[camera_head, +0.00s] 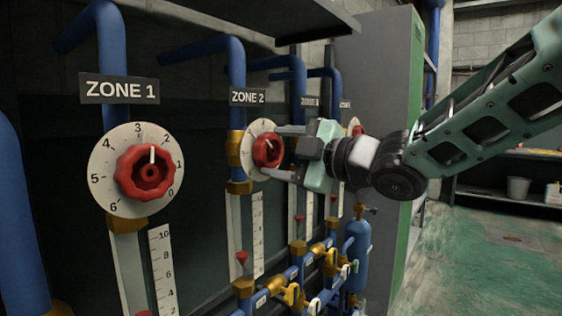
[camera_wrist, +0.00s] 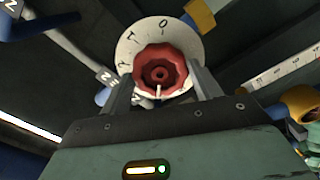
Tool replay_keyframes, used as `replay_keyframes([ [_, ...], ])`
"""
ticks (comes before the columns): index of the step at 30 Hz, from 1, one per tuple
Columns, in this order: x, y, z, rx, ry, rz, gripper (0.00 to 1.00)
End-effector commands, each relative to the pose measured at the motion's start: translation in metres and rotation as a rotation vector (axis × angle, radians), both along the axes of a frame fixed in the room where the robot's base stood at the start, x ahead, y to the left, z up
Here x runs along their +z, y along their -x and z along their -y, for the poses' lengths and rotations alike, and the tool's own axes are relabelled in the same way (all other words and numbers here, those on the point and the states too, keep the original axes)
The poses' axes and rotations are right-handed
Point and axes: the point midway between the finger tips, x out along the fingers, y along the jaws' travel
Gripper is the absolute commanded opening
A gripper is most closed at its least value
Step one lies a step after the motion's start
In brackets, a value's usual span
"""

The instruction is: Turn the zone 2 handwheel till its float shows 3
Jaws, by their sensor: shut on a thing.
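The zone 2 handwheel (camera_head: 267,151) is a red knob on a round white dial under the ZONE 2 sign (camera_head: 247,97). My gripper (camera_head: 283,152) reaches it from the right, with its fingers on either side of the knob, shut on it. In the wrist view the red handwheel (camera_wrist: 160,62) sits between the two fingers (camera_wrist: 161,80), with its white pointer mark toward my gripper's body. The zone 2 float (camera_head: 241,257) is red and sits low in its tube, beside a white scale (camera_head: 257,235). Its exact reading is too small to tell.
The zone 1 handwheel (camera_head: 147,172) and its dial are nearer, at left. More zone dials stand behind my gripper, partly hidden. Brass valves with yellow handles (camera_head: 291,293) and a blue cylinder (camera_head: 358,255) are below. A grey cabinet (camera_head: 375,70) stands behind; green floor lies open at right.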

Motion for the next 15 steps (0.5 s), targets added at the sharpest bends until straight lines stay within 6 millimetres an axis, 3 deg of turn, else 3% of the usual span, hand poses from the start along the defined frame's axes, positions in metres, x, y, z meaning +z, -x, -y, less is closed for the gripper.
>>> replay_keyframes([
  [4,-0.0029,-0.0006,0.0019,-0.003,0.045,0.061,0.36],
  [5,-0.0004,-0.0005,0.0016,-0.002,0.044,0.057,0.71],
  [6,0.0001,-0.0005,0.0015,-0.002,0.043,0.055,0.80],
  [15,0.0001,0.0008,0.0020,-0.001,0.041,0.054,0.80],
])
